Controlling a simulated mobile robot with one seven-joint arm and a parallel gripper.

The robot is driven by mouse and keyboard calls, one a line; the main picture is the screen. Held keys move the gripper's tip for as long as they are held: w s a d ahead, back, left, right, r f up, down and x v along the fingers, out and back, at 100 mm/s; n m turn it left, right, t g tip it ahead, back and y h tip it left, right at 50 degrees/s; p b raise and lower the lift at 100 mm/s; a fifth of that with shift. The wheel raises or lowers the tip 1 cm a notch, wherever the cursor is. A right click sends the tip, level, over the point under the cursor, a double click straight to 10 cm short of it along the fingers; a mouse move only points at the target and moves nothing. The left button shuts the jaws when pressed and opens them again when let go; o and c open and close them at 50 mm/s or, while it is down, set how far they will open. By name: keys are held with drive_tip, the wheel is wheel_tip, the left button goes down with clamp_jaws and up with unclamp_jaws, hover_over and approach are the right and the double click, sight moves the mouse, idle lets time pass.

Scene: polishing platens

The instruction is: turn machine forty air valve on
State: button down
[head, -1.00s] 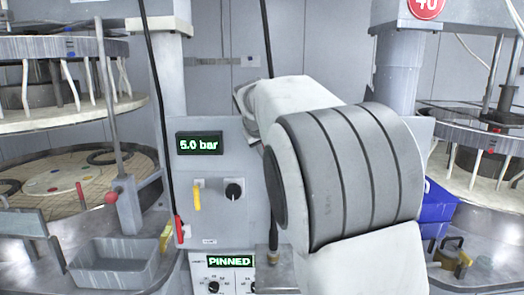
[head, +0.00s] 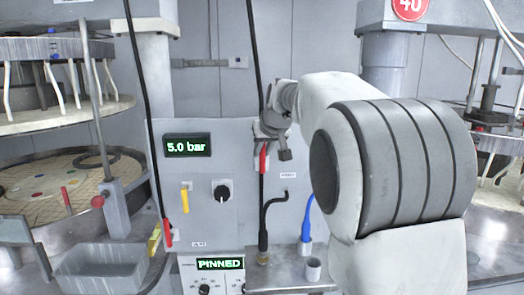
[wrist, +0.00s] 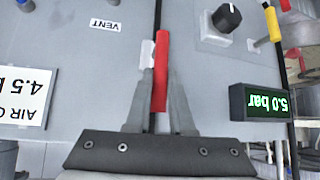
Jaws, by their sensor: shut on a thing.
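My gripper (head: 268,140) is at the upper right of the grey control panel (head: 215,225) and is shut on a red lever (head: 264,160). The wrist view, which is upside down, shows the red lever (wrist: 161,65) between the two fingers of my gripper (wrist: 161,88). A pale piece lies beside the lever there. The lever stands about upright in the head view. A round red sign reading 40 (head: 410,5) is at the top right. A green display (head: 187,145) reads 5.0 bar. A "VENT" label (wrist: 105,24) is near the lever.
A yellow lever (head: 185,200), a black knob (head: 222,191) and another red handle (head: 168,232) are left on the panel. A "PINNED" display (head: 220,264) is below. Black and blue hoses (head: 307,222) run nearby. A grey bin (head: 100,268) stands at lower left.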

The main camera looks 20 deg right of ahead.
drive_tip(key=c, duration=0.8)
unclamp_jaws()
drive_tip(key=shift+f, duration=0.1)
drive_tip(key=b+v, duration=0.1)
drive_tip(key=v, duration=1.6)
drive_tip(key=shift+s, duration=0.2)
drive_tip(key=s+a+f+g, duration=0.1)
drive_tip(key=s+f, duration=0.7)
drive_tip(key=s, duration=0.1)
drive_tip(key=s+a+f+g, duration=0.1)
drive_tip(key=s+a+f, duration=0.1)
drive_tip(key=s+f, duration=0.7)
drive_tip(key=s+a+f+g, duration=0.1)
drive_tip(key=s+a+f, duration=0.1)
drive_tip(key=s+f, duration=0.6)
drive_tip(key=shift+s+a+f, duration=0.25)
drive_tip(key=shift+s, duration=0.25)
